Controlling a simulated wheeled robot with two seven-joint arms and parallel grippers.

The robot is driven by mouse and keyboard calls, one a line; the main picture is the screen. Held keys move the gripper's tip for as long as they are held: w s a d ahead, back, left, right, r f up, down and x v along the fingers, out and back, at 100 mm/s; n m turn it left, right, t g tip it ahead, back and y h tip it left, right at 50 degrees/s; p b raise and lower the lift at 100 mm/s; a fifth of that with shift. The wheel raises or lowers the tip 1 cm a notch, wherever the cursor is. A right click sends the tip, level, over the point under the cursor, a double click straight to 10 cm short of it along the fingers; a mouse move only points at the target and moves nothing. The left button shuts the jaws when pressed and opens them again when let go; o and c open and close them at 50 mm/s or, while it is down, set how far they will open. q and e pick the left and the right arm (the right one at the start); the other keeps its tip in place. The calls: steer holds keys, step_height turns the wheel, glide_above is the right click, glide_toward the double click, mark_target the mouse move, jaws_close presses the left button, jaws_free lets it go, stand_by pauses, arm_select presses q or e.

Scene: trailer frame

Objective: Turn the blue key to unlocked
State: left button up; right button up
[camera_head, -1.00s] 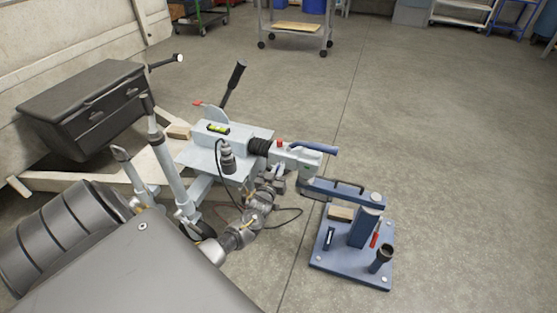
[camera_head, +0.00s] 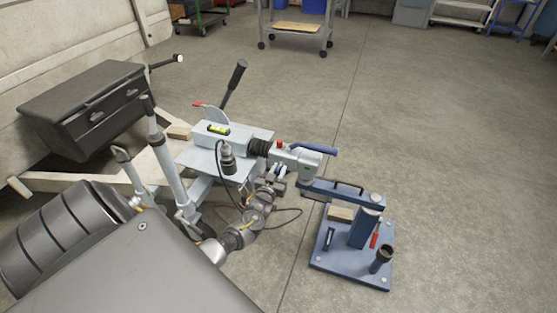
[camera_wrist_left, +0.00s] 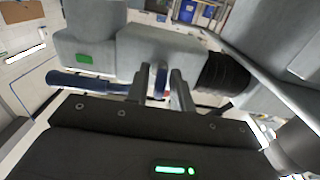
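The coupling head (camera_head: 298,158) is a pale grey housing with a long blue handle (camera_head: 318,150), a red knob (camera_head: 280,144) and a green label. A small blue and white piece, which looks like the blue key (camera_head: 281,168), shows on its near side. My left gripper (camera_head: 277,175) is right at this side of the housing. In the left wrist view its two fingers (camera_wrist_left: 162,82) stand apart with the small blue piece (camera_wrist_left: 160,84) between them. I cannot tell whether they touch it. The key's lock marking is not readable. My right gripper is not in view.
A blue stand (camera_head: 352,262) with an upright post and an arm reaches under the coupling head. A black cable (camera_head: 285,222) loops on the floor beside my left arm. The floor to the right is clear.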

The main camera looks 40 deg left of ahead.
arm_select(q)
steer(key=shift+o, duration=0.5)
steer(key=shift+s+d, duration=0.15)
steer(key=shift+s, duration=0.15)
steer(key=p+v, duration=0.2)
steer(key=v, duration=0.8)
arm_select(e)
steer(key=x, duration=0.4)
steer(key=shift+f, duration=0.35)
